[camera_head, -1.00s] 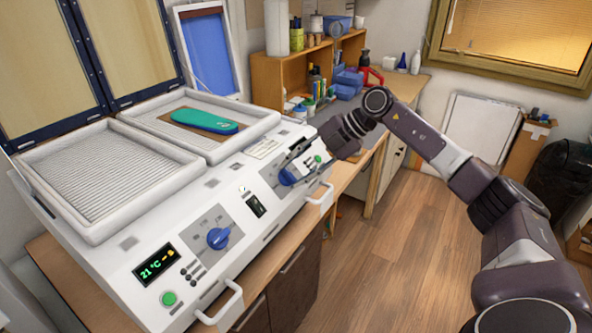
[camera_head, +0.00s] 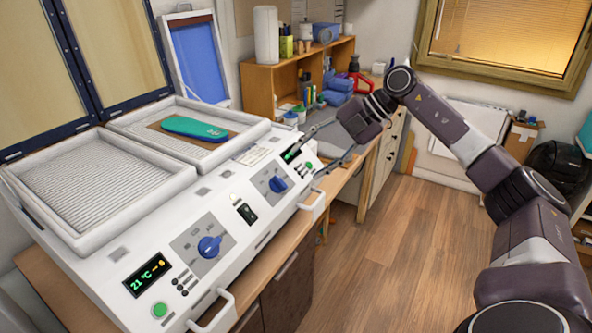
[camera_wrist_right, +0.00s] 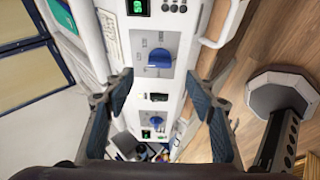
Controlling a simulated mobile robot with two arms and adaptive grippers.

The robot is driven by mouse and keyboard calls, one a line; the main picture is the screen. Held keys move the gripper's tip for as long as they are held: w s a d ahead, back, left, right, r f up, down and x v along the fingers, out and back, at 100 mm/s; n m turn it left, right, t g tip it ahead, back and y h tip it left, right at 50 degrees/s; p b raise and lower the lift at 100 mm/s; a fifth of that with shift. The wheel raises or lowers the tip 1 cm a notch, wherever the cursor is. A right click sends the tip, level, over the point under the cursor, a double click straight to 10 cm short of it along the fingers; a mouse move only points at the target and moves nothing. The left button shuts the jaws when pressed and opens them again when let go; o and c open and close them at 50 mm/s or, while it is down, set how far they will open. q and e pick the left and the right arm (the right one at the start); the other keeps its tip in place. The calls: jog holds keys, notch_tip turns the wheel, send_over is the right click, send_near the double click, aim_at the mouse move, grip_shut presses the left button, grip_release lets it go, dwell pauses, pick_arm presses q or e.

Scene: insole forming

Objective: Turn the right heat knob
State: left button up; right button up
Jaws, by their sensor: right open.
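The right heat knob (camera_head: 277,184) is blue and sits on a grey dial plate on the right half of the white machine's front panel. It shows uncovered in the head view. In the right wrist view the nearer blue knob (camera_wrist_right: 160,58) appears beyond the fingertips, between their lines. My right gripper (camera_head: 314,155) is open and empty, to the right of the knob and apart from it, by the panel's right end. Its two spread fingers also show in the right wrist view (camera_wrist_right: 158,88). The knob's exact setting is too small to read. My left gripper is out of view.
The left knob (camera_head: 210,246) and a display (camera_head: 148,275) reading 21 °C are on the panel's left half. A small green-lit display (camera_head: 290,153) is near my right fingers. Handles (camera_head: 312,206) stick out in front. A teal insole (camera_head: 194,129) lies on top.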

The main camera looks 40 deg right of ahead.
jog(key=v, duration=0.3)
jog(key=shift+s+d+r, duration=0.15)
jog(key=shift+d+r, duration=0.1)
jog(key=shift+r, duration=0.05)
dwell(0.4)
